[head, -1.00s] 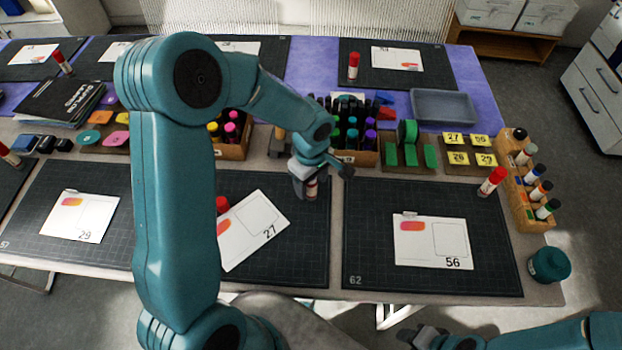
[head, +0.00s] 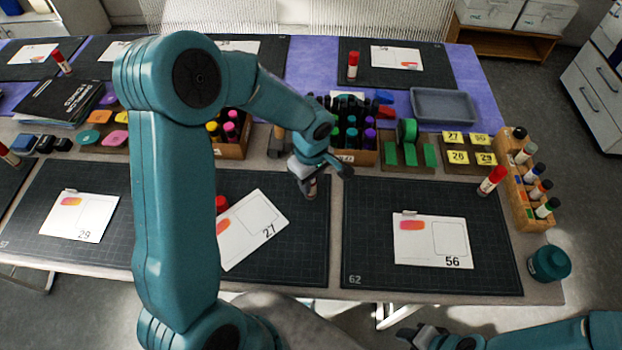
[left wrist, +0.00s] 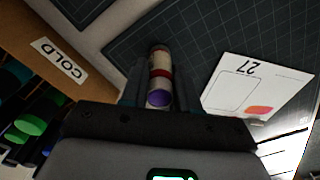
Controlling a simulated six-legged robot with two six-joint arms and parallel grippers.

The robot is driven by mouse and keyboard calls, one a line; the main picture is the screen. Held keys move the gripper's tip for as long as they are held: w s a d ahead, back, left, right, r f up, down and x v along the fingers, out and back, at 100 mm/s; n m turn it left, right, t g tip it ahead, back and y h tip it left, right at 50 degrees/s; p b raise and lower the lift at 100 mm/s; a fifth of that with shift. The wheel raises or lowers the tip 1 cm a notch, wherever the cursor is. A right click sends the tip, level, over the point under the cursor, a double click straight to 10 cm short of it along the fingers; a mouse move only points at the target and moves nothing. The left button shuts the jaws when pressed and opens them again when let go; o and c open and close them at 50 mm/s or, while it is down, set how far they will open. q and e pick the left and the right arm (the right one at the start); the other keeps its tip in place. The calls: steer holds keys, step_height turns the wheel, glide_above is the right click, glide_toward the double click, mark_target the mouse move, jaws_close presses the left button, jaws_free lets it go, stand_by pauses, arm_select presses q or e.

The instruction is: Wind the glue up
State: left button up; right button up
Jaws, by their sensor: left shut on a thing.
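My left gripper (head: 309,178) is shut on a glue stick (left wrist: 160,62) over the upper right part of the middle mat (head: 285,265). In the left wrist view the stick lies between the two fingers, pale with a red band and a purple round end facing the camera. In the head view only a small pale and dark bit of it shows below the fingers. A red cap-like piece (head: 221,204) shows beside card 27 (head: 253,229), partly hidden behind my arm. My right gripper (head: 424,336) is low at the bottom edge, its jaw gap unclear.
The COLD box (left wrist: 60,62) of dark-capped markers stands close behind my left gripper. Card 56 (head: 433,241) lies on the right mat (head: 370,270). A red-capped glue stick (head: 492,180) stands at that mat's far right. A wooden rack (head: 512,196) edges the table.

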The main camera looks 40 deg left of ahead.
arm_select(q)
steer(key=m, duration=0.7)
steer(key=shift+s+f, duration=0.1)
steer(key=m+p, duration=0.1)
steer(key=m, duration=0.3)
steer(key=shift+m, duration=0.4)
steer(key=m+p, duration=0.1)
steer(key=m, duration=0.4)
steer(key=shift+a, duration=0.1)
steer(key=shift+m, duration=0.3)
steer(key=shift+f, duration=0.1)
steer(key=o, duration=1.6)
